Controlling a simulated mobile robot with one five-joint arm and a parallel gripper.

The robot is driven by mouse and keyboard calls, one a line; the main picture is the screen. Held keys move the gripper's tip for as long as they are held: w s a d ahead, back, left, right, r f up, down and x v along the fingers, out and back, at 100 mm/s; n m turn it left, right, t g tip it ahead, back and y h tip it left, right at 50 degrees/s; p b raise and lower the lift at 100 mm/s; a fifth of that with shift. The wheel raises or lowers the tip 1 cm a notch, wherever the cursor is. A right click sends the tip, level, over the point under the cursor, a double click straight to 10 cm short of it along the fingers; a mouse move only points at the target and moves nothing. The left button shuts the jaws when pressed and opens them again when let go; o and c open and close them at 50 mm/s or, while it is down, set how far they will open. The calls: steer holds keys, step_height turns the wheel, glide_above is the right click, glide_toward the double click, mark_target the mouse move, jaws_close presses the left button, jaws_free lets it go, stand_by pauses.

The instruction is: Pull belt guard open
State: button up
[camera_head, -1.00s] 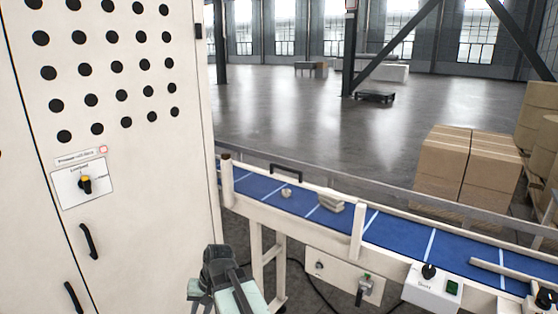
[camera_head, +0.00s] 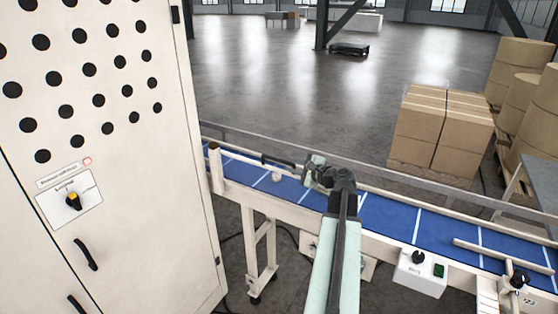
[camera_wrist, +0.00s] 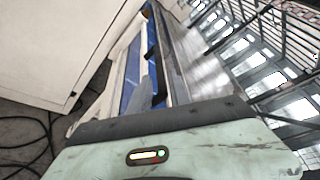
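The blue conveyor belt (camera_head: 384,217) runs between pale rails. A black bar-shaped handle (camera_head: 276,160) stands at the belt's far side, left of my gripper; I take it to belong to the belt guard, whose panel I cannot make out. My gripper (camera_head: 308,174) is over the belt beside the handle's right end; contact cannot be told. Its fingers are small and partly hidden by the wrist, so their opening is unclear. In the wrist view, the belt (camera_wrist: 132,72) runs away from my gripper, with dark shapes along it that I cannot separate clearly.
A white perforated cabinet (camera_head: 105,210) stands close at left. A control box (camera_head: 421,272) hangs on the conveyor's near side. A small round item (camera_head: 277,177) lies on the belt. Cardboard boxes (camera_head: 440,128) stand behind the conveyor at right. The floor beyond is open.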

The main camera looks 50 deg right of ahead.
mark_target(283, 162)
steer(key=b+x, duration=0.1)
steer(key=x, duration=0.7)
steer(key=shift+a+f+b, duration=0.1)
steer(key=shift+f+b, duration=0.05)
steer(key=shift+b, duration=0.15)
steer(key=shift+s, duration=0.1)
jaws_close()
stand_by(0.6)
